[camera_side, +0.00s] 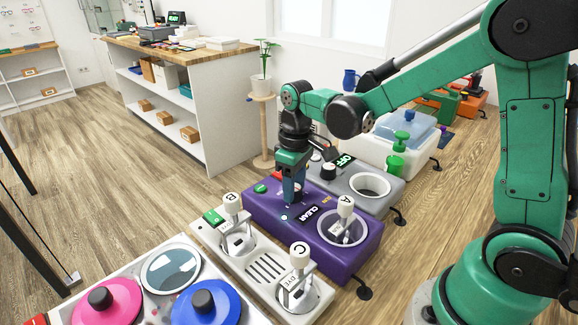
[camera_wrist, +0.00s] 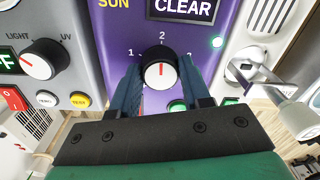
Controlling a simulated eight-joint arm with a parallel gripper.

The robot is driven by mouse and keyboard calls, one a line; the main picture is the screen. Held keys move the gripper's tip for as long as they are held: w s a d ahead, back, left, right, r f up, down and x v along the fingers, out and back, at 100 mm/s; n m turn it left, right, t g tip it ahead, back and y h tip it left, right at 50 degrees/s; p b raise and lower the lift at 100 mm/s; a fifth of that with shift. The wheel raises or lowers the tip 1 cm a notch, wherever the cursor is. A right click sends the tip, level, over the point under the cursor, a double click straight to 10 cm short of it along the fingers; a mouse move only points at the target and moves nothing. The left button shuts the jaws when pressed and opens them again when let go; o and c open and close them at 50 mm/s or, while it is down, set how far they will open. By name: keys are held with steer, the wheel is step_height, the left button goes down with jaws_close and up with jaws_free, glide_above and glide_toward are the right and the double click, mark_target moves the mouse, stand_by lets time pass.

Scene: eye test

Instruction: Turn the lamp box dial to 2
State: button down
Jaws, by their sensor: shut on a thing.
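The purple lamp box (camera_side: 266,210) stands in the middle of the side view. Its dial (camera_wrist: 161,73) has a black rim, a white face and a red pointer line, with 1, 2 and 3 marked around it. In the wrist view the red line points straight up at the 2. A display (camera_wrist: 184,8) above it reads CLEAR, and a small light (camera_wrist: 217,42) glows beside it. My gripper (camera_side: 291,198) reaches down onto the box and is shut on the dial, one blue finger on each side. In the side view the fingers hide the dial.
A grey box (camera_side: 382,198) with an OFF display and a LIGHT/UV knob (camera_wrist: 43,60) adjoins behind. Lever A (camera_side: 345,208) stands close on the purple box. Levers B (camera_side: 231,204) and C (camera_side: 299,258) stand in front. A green pump bottle (camera_side: 396,163) stands behind.

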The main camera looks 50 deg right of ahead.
steer(key=shift+m, duration=0.5)
steer(key=shift+c, duration=2)
jaws_free()
steer(key=shift+d+r, duration=0.1)
steer(key=shift+r, duration=2.75)
